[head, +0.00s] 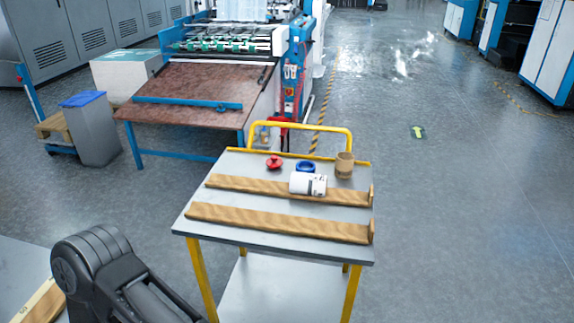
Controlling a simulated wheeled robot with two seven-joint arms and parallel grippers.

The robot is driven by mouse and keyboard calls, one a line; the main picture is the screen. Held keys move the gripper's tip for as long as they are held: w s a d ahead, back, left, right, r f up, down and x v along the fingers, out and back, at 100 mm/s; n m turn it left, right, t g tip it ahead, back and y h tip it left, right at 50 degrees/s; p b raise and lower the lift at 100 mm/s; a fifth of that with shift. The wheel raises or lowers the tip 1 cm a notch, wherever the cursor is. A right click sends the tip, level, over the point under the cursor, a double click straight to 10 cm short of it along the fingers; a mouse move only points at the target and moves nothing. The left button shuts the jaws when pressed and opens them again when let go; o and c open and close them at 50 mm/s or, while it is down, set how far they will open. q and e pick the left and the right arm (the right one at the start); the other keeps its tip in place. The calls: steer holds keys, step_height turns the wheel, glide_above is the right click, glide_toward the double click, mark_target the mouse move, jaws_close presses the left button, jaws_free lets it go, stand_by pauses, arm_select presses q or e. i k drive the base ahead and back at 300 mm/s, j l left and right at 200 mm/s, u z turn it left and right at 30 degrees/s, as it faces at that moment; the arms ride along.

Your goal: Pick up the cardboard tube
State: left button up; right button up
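A short brown tube, seemingly the cardboard tube (344,165), stands upright at the back right of the yellow-framed cart's grey top (287,229). Its open end faces up. It stands apart from the other things on the cart. A dark link of my arm shows at the lower left, but neither gripper is in view.
A white roll with a dark-marked label (307,184) lies by the far wooden strip (245,185). A near wooden strip (270,221) crosses the top. A red piece (274,162) and a blue ring (305,166) sit behind. A machine (215,85) stands beyond; floor at right is open.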

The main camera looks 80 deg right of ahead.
mark_target(344, 163)
steer(key=z, duration=0.5)
steer(key=l+z, duration=0.1)
steer(key=z, duration=0.85)
steer(key=l+z, duration=0.1)
steer(key=z, duration=1.4)
steer(key=i+l+u, duration=0.1)
steer(key=u, duration=0.25)
steer(key=l+u, duration=0.1)
steer(key=u, duration=0.25)
steer(key=i+l+u, duration=0.1)
steer(key=u, duration=0.25)
steer(key=l+u, duration=0.2)
steer(key=l, duration=0.45)
steer(key=l+u, duration=0.2)
steer(key=l, duration=0.5)
steer(key=k+l+u, duration=0.2)
steer(key=l, duration=0.45)
steer(key=i, duration=0.05)
